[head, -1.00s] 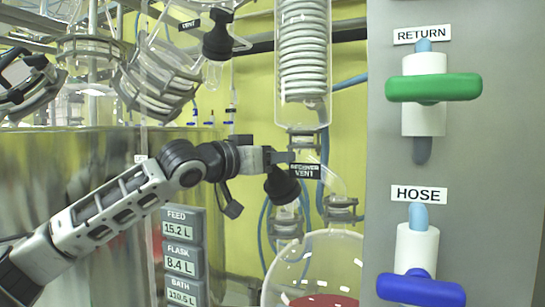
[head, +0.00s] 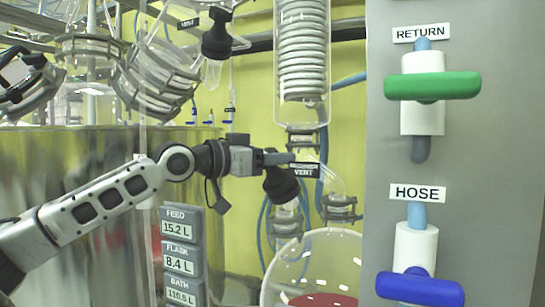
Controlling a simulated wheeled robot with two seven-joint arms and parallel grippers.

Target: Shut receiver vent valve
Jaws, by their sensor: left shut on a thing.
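The fingers partly hide the knob's top, and the knob looks tilted. My right gripper does not show.
A grey panel at right carries a green RETURN handle (head: 433,86) and a blue HOSE handle (head: 420,287). A glass coil condenser (head: 303,55) hangs above the receiver. A metal bath (head: 60,180) and readouts (head: 181,258) stand at left. Another black vent knob (head: 216,45) hangs above.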

